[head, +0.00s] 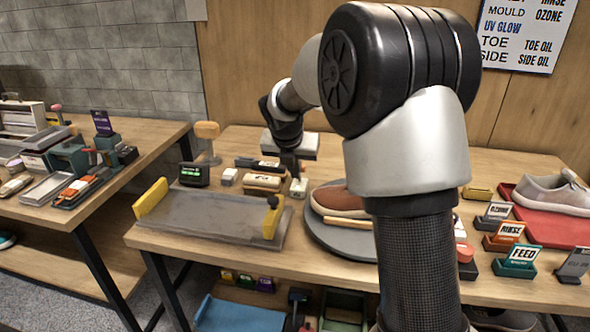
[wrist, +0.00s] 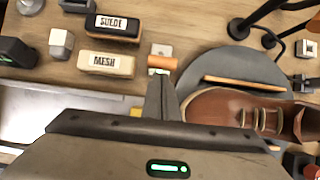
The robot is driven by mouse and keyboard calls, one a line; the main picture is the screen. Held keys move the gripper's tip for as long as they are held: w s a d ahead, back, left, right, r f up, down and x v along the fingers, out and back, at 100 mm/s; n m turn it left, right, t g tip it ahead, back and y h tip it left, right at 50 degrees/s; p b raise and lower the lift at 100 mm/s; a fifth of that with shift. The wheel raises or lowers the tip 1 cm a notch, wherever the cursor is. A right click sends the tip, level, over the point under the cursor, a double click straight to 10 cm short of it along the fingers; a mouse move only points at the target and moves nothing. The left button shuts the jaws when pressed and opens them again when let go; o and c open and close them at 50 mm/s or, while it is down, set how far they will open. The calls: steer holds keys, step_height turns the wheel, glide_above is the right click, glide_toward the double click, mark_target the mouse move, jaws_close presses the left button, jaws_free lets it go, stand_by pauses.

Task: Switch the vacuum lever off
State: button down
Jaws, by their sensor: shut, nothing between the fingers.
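My gripper (wrist: 162,82) is shut and empty, with its fingers together in the wrist view. Its fingertips are at a small copper-orange cylindrical handle (wrist: 162,63) on a pale grey block (wrist: 161,49), which may be the vacuum lever; no label shows on it. I cannot tell whether the fingertips touch the handle. In the head view my gripper (head: 291,168) points down just above a small pale block (head: 299,187), left of the turntable. The lever's on or off position cannot be read.
Brushes marked SUEDE (wrist: 112,27) and MESH (wrist: 106,64) lie left of the handle. A brown shoe (wrist: 240,109) rests on the round grey turntable (wrist: 215,66) to the right. A grey tray (head: 215,214) with yellow ends is at the table's front left.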

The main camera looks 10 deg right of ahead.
steer(key=p, duration=0.1)
steer(key=g+p, duration=0.1)
steer(key=p, duration=0.1)
steer(key=shift+w+d+r, duration=0.1)
steer(key=shift+w+r, duration=0.1)
steer(key=shift+r, duration=0.15)
steer(key=p, duration=0.2)
steer(key=g+p, duration=0.1)
steer(key=p, duration=0.1)
steer(key=shift+w+d+r+y+p, duration=0.1)
steer(key=shift+w+r+y+p, duration=0.2)
steer(key=shift+y, duration=0.1)
steer(key=shift+g, duration=0.3)
steer(key=w+p, duration=0.1)
steer(key=p, duration=0.2)
steer(key=w+d+r+p, duration=0.1)
steer(key=p, duration=0.2)
steer(key=w+p, duration=0.2)
steer(key=p, duration=0.2)
steer(key=shift+d+r, duration=0.35)
steer(key=shift+r, duration=0.05)
steer(key=shift+w+d+p, duration=0.25)
steer(key=shift+w+p, duration=0.15)
steer(key=shift+w, duration=0.2)
steer(key=shift+w+d+p, duration=0.25)
steer(key=shift+w+p, duration=0.15)
steer(key=shift+w, duration=0.2)
steer(key=shift+w+d+p, duration=0.25)
steer(key=shift+w+p, duration=0.15)
steer(key=shift+w, duration=0.2)
